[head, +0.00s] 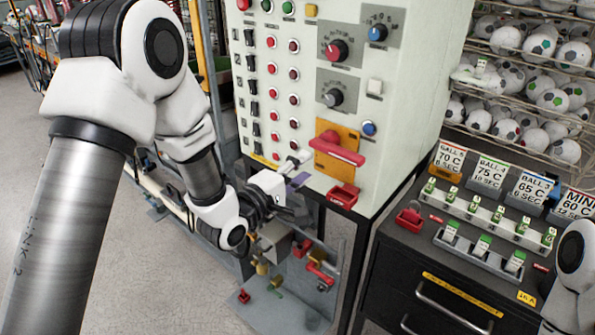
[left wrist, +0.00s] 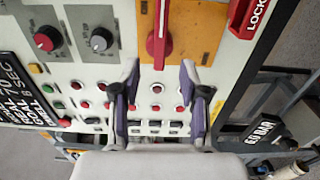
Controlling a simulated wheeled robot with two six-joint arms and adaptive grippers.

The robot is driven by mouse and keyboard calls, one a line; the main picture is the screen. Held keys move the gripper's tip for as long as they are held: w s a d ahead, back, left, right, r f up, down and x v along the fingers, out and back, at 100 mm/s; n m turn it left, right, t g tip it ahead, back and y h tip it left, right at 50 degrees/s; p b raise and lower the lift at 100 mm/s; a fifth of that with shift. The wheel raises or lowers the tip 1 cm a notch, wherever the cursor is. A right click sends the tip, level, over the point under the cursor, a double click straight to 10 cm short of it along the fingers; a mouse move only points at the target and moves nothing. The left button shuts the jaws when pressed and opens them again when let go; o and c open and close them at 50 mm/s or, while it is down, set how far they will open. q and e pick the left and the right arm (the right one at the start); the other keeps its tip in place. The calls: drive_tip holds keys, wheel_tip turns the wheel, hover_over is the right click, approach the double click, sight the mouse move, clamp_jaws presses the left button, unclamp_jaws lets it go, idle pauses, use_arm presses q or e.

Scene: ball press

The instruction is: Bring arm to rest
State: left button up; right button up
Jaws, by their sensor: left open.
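My left gripper (head: 290,185) is in front of the lower part of the white control panel (head: 255,100), below and left of the red handle (head: 338,150) on its orange plate. In the left wrist view its two purple-padded fingers (left wrist: 160,92) are spread apart with nothing between them. The red handle (left wrist: 158,45) shows there beyond the fingertips, apart from them. My right arm (head: 573,265) shows only as a white link at the right edge; its gripper is out of the picture.
A dark cabinet (head: 430,270) with ball signs (head: 490,172), green-topped tags and a red padlock (head: 410,218) stands at right. Behind it are wire shelves of balls (head: 520,90). A metal stand with red and brass locks (head: 318,270) is below my gripper. Grey floor at left is free.

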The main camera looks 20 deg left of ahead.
use_arm(q)
drive_tip(key=shift+s+a, duration=0.2)
drive_tip(key=shift+s, duration=0.45)
drive_tip(key=s+f+g+y, duration=0.1)
drive_tip(key=s+f+g, duration=0.4)
drive_tip(key=f, duration=0.8)
drive_tip(key=s+f+g+y, duration=0.2)
drive_tip(key=s+f, duration=0.5)
drive_tip(key=f, duration=0.7)
drive_tip(key=s+a+f+m+g+y, duration=0.1)
drive_tip(key=s+f+m+g, duration=0.4)
drive_tip(key=s, duration=0.5)
drive_tip(key=s+a+f+m+g+y, duration=0.2)
drive_tip(key=s+a+f+m+g, duration=0.2)
drive_tip(key=s+m, duration=0.4)
drive_tip(key=s+f+g, duration=0.1)
drive_tip(key=s, duration=0.2)
drive_tip(key=shift+s+m, duration=0.25)
drive_tip(key=shift+m, duration=0.15)
